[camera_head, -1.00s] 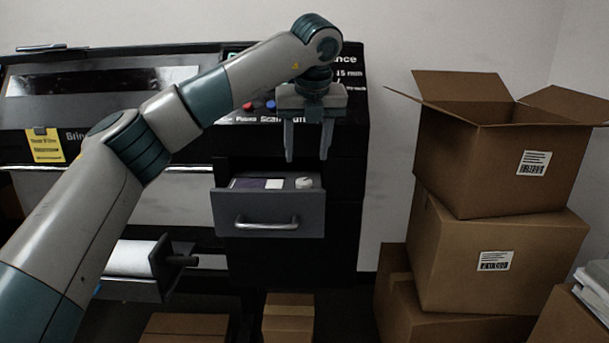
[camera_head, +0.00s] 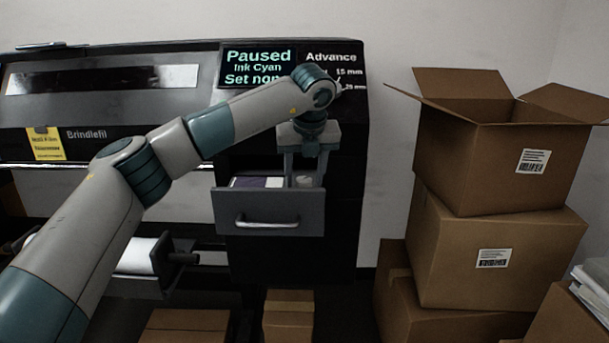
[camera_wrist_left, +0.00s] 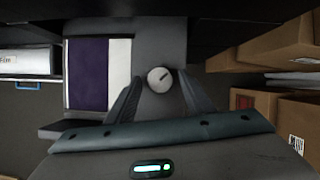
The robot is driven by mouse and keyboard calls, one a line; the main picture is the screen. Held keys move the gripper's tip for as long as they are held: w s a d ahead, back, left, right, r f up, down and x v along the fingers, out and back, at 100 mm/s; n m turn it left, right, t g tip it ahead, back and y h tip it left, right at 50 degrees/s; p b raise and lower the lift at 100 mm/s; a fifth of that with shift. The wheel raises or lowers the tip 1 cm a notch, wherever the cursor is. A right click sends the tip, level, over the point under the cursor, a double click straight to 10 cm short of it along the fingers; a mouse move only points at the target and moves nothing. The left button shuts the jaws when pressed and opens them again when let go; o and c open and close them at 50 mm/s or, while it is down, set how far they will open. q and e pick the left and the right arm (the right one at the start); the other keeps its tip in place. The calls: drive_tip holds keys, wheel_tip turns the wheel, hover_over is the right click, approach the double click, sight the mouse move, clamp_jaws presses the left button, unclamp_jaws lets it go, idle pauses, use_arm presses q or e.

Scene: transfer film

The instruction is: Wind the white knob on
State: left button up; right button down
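A small round white knob (camera_head: 304,182) sits inside the open grey drawer (camera_head: 268,213), at its right side. In the left wrist view the white knob (camera_wrist_left: 159,80) shows from above, with a short dark line pointing up and right. My left gripper (camera_head: 306,176) points down into the drawer, its fingers apart on either side of the knob. In the wrist view, gaps show between the knob and both fingers of the left gripper (camera_wrist_left: 159,83). The fingertips are partly hidden by the drawer front in the head view. My right gripper is out of view.
A purple and white box (camera_wrist_left: 87,75) lies in the drawer left of the knob. The display (camera_head: 258,67) reads "Paused", "Ink Cyan" and a partly hidden third line. My left arm covers part of the panel marked Advance (camera_head: 331,57). Stacked cardboard boxes (camera_head: 490,230) stand at right.

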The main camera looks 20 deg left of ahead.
use_arm(q)
drive_tip(key=c, duration=0.9)
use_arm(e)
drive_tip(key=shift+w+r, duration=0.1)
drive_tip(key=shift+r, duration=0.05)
use_arm(q)
drive_tip(key=shift+m, duration=0.3)
drive_tip(key=shift+a+m+h+b, duration=0.1)
drive_tip(key=shift+m+h+b, duration=0.2)
drive_tip(key=shift+m+b, duration=0.2)
drive_tip(key=shift+a+m+t+h+b, duration=0.1)
drive_tip(key=shift+m+t+h+b, duration=0.25)
drive_tip(key=shift+m, duration=0.65)
drive_tip(key=shift+m+h, duration=0.55)
drive_tip(key=shift+m, duration=0.55)
drive_tip(key=shift+a+m+h, duration=0.1)
drive_tip(key=shift+m+h, duration=0.2)
drive_tip(key=shift+m, duration=0.6)
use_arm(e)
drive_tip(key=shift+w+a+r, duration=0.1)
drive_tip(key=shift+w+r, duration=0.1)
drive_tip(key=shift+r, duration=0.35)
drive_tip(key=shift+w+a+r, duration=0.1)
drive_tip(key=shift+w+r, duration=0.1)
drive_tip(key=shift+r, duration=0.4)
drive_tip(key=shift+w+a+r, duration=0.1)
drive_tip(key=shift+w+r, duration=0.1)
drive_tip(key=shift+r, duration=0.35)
